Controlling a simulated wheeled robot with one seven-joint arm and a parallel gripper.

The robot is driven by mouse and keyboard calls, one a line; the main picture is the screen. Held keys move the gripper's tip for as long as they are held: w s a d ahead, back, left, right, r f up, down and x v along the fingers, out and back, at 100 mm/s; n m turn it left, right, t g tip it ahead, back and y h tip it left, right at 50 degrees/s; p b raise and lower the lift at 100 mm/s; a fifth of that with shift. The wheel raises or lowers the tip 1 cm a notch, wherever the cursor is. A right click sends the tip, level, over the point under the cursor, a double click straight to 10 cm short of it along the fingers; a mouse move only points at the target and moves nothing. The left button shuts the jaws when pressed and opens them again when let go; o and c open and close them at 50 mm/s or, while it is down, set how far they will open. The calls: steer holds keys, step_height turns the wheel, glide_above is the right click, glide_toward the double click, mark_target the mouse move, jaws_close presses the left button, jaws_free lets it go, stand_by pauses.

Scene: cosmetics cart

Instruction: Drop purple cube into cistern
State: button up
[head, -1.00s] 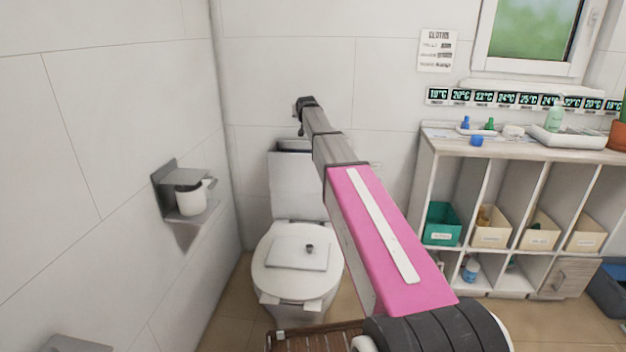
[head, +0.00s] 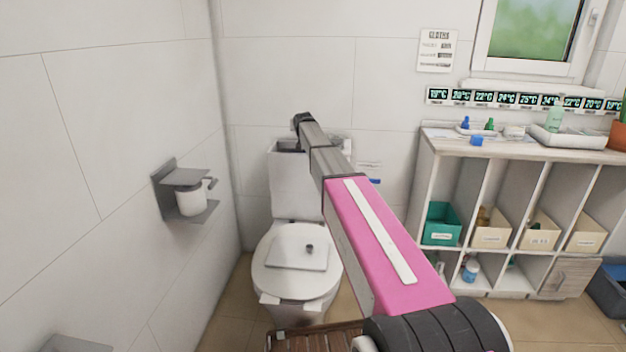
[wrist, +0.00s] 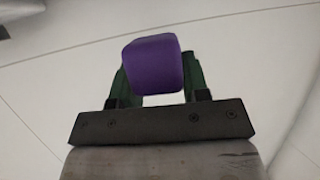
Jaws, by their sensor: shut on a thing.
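The purple cube (wrist: 152,65) is held between the two green fingers of my gripper (wrist: 155,80) in the wrist view. The cistern (head: 287,150) is the white tank behind the toilet bowl, and its top is open and dark inside. In the head view the end of my arm is over the cistern's top. The gripper's fingers and the cube are hidden there behind the arm. The cistern lid (head: 297,252), with a dark knob, lies on the closed toilet seat (head: 268,282).
A white wall stands close behind the cistern. A toilet paper holder (head: 190,192) is on the left wall. To the right, a shelf unit (head: 425,180) holds a teal box (head: 441,223), beige boxes and small bottles.

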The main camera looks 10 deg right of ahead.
steer(key=shift+f, duration=0.15)
steer(key=o, duration=1)
steer(key=v, duration=1)
steer(key=shift+s, duration=0.35)
